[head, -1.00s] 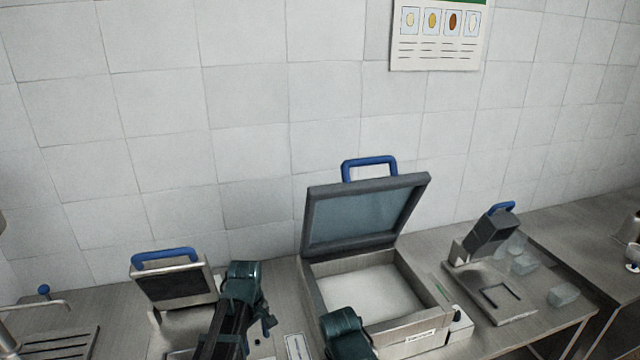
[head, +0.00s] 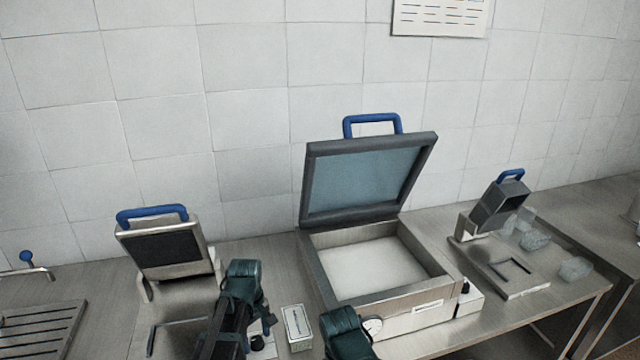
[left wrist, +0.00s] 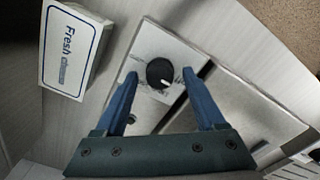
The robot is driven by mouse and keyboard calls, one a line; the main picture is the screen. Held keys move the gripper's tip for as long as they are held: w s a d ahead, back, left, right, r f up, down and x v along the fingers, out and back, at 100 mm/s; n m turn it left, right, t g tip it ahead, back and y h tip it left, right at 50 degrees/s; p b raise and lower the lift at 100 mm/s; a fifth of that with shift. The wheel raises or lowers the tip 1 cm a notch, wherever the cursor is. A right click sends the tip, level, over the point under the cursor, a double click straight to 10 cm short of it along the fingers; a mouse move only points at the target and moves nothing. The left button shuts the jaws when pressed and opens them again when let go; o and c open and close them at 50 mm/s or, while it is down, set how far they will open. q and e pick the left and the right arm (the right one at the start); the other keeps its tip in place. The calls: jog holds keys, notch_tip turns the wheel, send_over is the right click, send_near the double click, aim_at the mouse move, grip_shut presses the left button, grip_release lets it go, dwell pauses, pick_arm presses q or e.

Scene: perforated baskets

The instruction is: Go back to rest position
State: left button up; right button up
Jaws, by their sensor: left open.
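My left gripper (left wrist: 160,80) is open in the left wrist view, its two blue fingers apart. Between and beyond the fingertips is a black knob (left wrist: 160,73) on a pale metal panel; nothing is gripped. In the head view my left arm (head: 240,300) reaches up from the bottom edge, in front of the small press at the left. A part of my right arm (head: 346,335) shows at the bottom middle; its gripper fingers are not visible.
A large open press (head: 440,290) with raised lid stands mid-counter. A small blue-handled press (head: 168,250) is left, another (head: 498,210) right, near clear blocks (head: 575,268). A white box (head: 297,325) stands between the arms; it also shows in the left wrist view (left wrist: 72,50). A slatted rack (head: 40,330) is far left.

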pick_arm(q)
jog(key=shift+m+p, duration=0.45)
jog(key=shift+m, duration=0.05)
jog(key=m, duration=0.6)
